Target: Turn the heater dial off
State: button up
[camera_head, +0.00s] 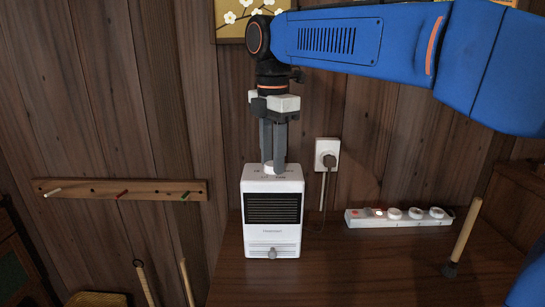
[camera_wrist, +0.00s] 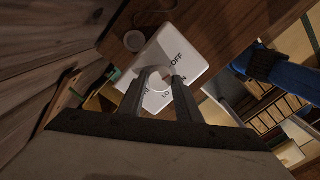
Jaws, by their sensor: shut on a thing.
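In the wrist view the heater's top (camera_wrist: 183,56) shows the word OFF near one edge and other partly hidden lettering. My gripper (camera_head: 273,165) points straight down from above and is shut on the dial (camera_wrist: 157,80), one finger on each side. The dial's pointer mark cannot be made out.
A wall socket with a plug (camera_head: 327,156) is behind to the right. A white power strip (camera_head: 398,217) lies on the right, with a wooden-handled tool (camera_head: 464,235) in front of it. A peg rail (camera_head: 120,190) is on the left wall.

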jog(key=shift+n, duration=1.1)
jog(key=o, duration=1)
jog(key=shift+o, duration=0.2)
notch_tip(320, 180, up, 18)
jog(key=shift+f, duration=0.25)
jog(key=shift+s, duration=0.1)
